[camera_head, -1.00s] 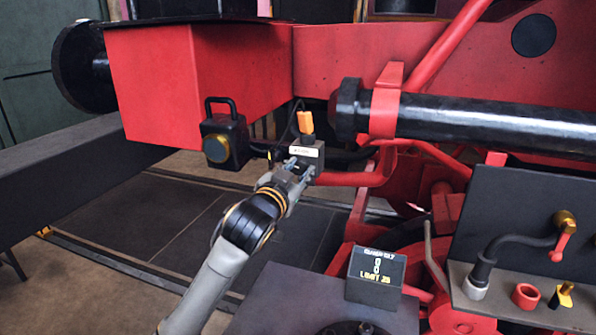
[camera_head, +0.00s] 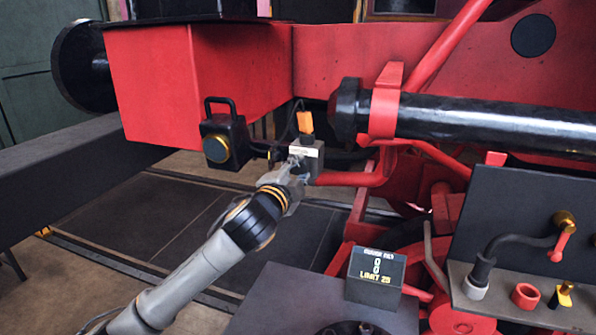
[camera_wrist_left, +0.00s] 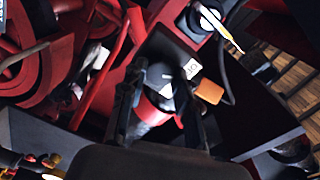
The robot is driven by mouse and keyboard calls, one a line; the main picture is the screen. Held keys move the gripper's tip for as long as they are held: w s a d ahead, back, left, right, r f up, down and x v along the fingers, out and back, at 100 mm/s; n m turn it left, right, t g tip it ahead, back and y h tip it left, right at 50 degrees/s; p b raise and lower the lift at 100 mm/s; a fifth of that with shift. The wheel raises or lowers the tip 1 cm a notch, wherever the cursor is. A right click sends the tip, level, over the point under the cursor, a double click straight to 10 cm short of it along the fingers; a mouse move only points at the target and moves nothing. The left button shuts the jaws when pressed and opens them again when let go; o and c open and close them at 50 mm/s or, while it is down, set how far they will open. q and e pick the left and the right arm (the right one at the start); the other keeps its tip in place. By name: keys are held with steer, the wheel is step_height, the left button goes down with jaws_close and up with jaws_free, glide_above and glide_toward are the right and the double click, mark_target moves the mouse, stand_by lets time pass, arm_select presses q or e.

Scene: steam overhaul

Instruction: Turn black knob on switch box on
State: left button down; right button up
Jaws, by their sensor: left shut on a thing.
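My right gripper is not in view.
A black lantern (camera_head: 232,130) with a handle hangs left of the switch box. A small display (camera_head: 376,275) reading "LIMIT 25" stands on a dark table (camera_head: 290,300). A grey panel (camera_head: 530,220) with a lever is at right. A thick black pipe (camera_head: 480,120) runs right of the box.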

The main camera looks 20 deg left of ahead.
arm_select(q)
steer(key=m, duration=0.5)
steer(key=shift+m, duration=0.4)
stand_by(0.4)
steer(key=c, duration=1)
jaws_free()
steer(key=s, duration=1.2)
steer(key=shift+a+r, duration=0.1)
steer(key=shift+a, duration=0.1)
